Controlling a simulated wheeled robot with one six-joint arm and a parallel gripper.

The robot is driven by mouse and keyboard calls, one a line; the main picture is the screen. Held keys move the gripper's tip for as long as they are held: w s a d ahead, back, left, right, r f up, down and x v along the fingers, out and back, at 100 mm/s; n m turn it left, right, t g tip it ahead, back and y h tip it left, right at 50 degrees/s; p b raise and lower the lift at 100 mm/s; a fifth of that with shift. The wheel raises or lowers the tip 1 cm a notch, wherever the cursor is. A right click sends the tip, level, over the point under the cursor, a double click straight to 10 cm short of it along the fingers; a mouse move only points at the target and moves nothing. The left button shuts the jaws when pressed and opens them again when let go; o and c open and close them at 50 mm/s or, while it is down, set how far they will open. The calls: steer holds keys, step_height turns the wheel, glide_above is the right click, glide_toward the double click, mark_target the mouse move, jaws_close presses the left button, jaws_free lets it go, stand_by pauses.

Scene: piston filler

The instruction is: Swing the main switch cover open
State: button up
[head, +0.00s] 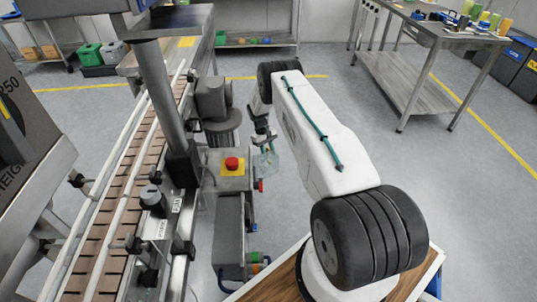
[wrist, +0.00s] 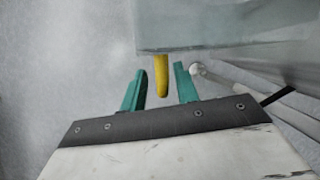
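In the wrist view a translucent, box-like cover (wrist: 225,27) fills the top right, and a yellow tab (wrist: 161,77) sticks out from its lower edge. I take it to be the main switch cover. My gripper (wrist: 160,82) has two green fingers, one on each side of the tab, with a gap on both sides; it is open and holds nothing. In the head view the clear cover (head: 268,163) shows faintly beside the control box, just below my gripper (head: 264,143). The yellow tab cannot be made out there. A red part (head: 261,185) shows just below the cover.
A red stop button (head: 232,163) on a yellow plate sits left of the cover. A conveyor (head: 118,195) with rails runs along the left. Grey pipes (wrist: 265,110) show at right in the wrist view. A steel table (head: 438,32) stands at back right; the floor between is clear.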

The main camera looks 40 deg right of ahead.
steer(key=v, duration=0.7)
stand_by(0.3)
steer(key=a+r+t, duration=0.1)
steer(key=a+r, duration=0.2)
steer(key=r, duration=0.9)
steer(key=a+r, duration=0.3)
steer(key=r, duration=0.8)
steer(key=s+a+r+t, duration=0.1)
steer(key=s+a+r, duration=0.35)
steer(key=r, duration=0.45)
steer(key=s+a+r+t, duration=0.1)
steer(key=s+a+r, duration=0.35)
steer(key=r, duration=0.55)
steer(key=s+a+r+t+h, duration=0.1)
steer(key=s+a+r, duration=0.35)
steer(key=s, duration=0.45)
steer(key=s+a+r, duration=0.4)
steer(key=s+r, duration=0.1)
steer(key=s, duration=0.4)
steer(key=s+a+f+t, duration=0.1)
steer(key=s+a, duration=0.2)
steer(key=s, duration=0.5)
steer(key=s+a+f+t, duration=0.1)
steer(key=s+a, duration=0.2)
steer(key=s, duration=0.6)
steer(key=shift+a+f+y, duration=0.2)
steer(key=shift+f+y, duration=0.2)
